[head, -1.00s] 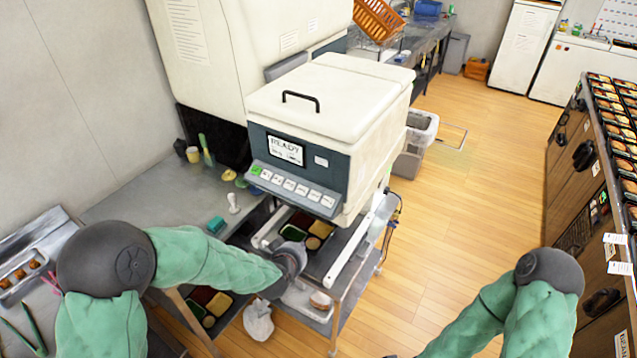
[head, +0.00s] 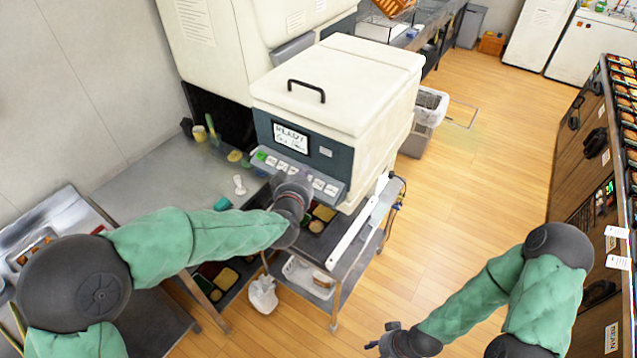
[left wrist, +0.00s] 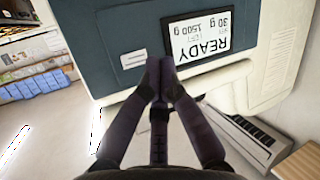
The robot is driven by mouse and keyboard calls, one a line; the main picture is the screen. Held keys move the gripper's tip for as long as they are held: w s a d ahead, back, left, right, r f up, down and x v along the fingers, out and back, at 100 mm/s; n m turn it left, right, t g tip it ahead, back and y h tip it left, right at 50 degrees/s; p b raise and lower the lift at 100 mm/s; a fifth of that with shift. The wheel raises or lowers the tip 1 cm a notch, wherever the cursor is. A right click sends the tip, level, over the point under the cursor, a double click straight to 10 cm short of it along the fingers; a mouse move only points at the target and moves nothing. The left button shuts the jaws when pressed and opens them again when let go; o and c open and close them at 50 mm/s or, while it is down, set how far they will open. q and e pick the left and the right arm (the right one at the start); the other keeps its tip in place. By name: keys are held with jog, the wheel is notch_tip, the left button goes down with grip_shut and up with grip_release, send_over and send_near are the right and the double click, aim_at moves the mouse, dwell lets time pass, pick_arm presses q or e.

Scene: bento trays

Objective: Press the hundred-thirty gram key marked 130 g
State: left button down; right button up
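The white rice dispenser (head: 335,85) has a dark front with a lit display (head: 291,137). Below it runs a sloping key strip (head: 268,172) with one green key (head: 262,155) and several white keys (head: 319,184). The key labels are too small to read, so I cannot tell which is 130 g. My left gripper (head: 295,185) is in front of the strip and covers its middle keys. In the left wrist view its fingers (left wrist: 160,75) are together and empty, close to the panel; the upside-down display (left wrist: 205,38) reads READY. My right gripper (head: 380,340) is low, away from the dispenser.
A bento tray (head: 323,213) with filled compartments lies under the dispenser, partly hidden by my left arm. A steel counter (head: 150,185) stands to the left. A grey bin (head: 425,115) is behind right, and a long bento shelf (head: 585,150) lines the right. The floor between is clear.

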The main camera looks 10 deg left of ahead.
aim_at(313, 183)
pick_arm(q)
jog(key=shift+f, duration=0.1)
jog(key=shift+w+d+f+b, duration=0.25)
jog(key=shift+w+f+b, duration=0.45)
jog(key=shift+f+b, duration=0.45)
jog(key=shift+w+d+f+b, duration=0.25)
jog(key=shift+w+f+b, duration=0.55)
jog(key=shift+f, duration=0.55)
jog(key=shift+w+d+f+b, duration=0.25)
jog(key=shift+w+f+b, duration=0.3)
jog(key=shift+f+b, duration=0.65)
jog(key=shift+f, duration=0.1)
jog(key=shift+w+d+f, duration=0.1)
jog(key=shift+w+f, duration=0.1)
jog(key=shift+f, duration=0.1)
jog(key=shift+w+f+b, duration=0.2)
jog(key=shift+f+b, duration=0.1)
jog(key=shift+b, duration=0.15)
jog(key=shift+r, duration=0.1)
jog(key=shift+s+r+p, duration=0.4)
jog(key=shift+r+p, duration=0.2)
